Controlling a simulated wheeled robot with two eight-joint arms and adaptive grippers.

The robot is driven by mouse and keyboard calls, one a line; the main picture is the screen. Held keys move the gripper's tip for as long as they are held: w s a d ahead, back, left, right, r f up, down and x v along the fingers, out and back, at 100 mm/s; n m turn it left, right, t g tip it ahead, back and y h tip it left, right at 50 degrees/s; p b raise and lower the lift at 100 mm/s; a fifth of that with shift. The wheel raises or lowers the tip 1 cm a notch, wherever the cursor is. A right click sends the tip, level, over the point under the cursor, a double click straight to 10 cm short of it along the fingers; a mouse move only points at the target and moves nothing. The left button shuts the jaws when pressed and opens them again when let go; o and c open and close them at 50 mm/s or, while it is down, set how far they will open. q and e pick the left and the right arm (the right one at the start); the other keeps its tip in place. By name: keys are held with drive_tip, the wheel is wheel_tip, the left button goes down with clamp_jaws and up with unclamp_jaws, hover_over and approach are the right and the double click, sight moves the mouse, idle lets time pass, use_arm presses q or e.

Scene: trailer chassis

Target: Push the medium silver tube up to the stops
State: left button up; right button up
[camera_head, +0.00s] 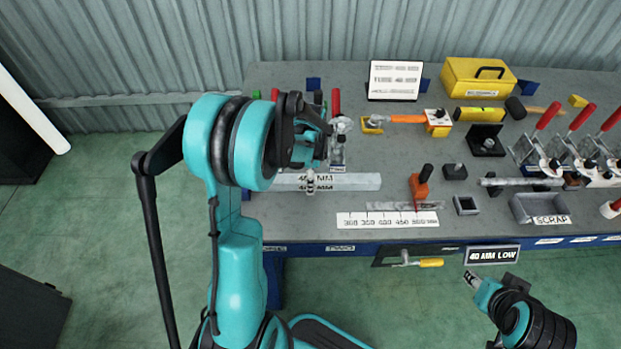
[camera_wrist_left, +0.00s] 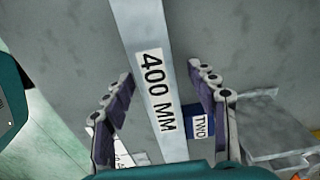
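A silver square tube (camera_head: 360,181) labelled 400 MM lies flat on the grey bench, along its front part. It also shows in the left wrist view (camera_wrist_left: 135,25), running between my fingers. My left gripper (camera_wrist_left: 168,90) is open, with one finger on each side of the tube near the label; whether either touches it cannot be told. In the head view my left arm and gripper (camera_head: 311,165) cover the tube's left part and the bench behind it. I cannot clearly pick out the stops. My right gripper (camera_head: 472,281) hangs low before the bench, its finger opening too small to judge.
Red-handled clamps (camera_head: 336,102) stand behind the left gripper. A printed scale (camera_head: 388,219) and an orange clamp (camera_head: 420,187) lie in front and to the right. A scrap bin (camera_head: 537,208), a yellow toolbox (camera_head: 478,77) and more clamps (camera_head: 582,150) crowd the right side.

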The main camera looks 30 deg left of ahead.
use_arm(q)
drive_tip(key=shift+d+r, duration=0.1)
drive_tip(key=shift+r, duration=0.05)
wheel_tip(320, 180, up, 12)
drive_tip(key=s+d+r+n+t, duration=0.3)
drive_tip(key=s+d+n+t, duration=0.4)
drive_tip(key=s+d+n, duration=0.4)
drive_tip(key=s+d, duration=0.2)
drive_tip(key=s, duration=0.1)
drive_tip(key=shift+d+n, duration=0.3)
drive_tip(key=shift+d, duration=0.05)
drive_tip(key=shift+a, duration=0.1)
idle(0.8)
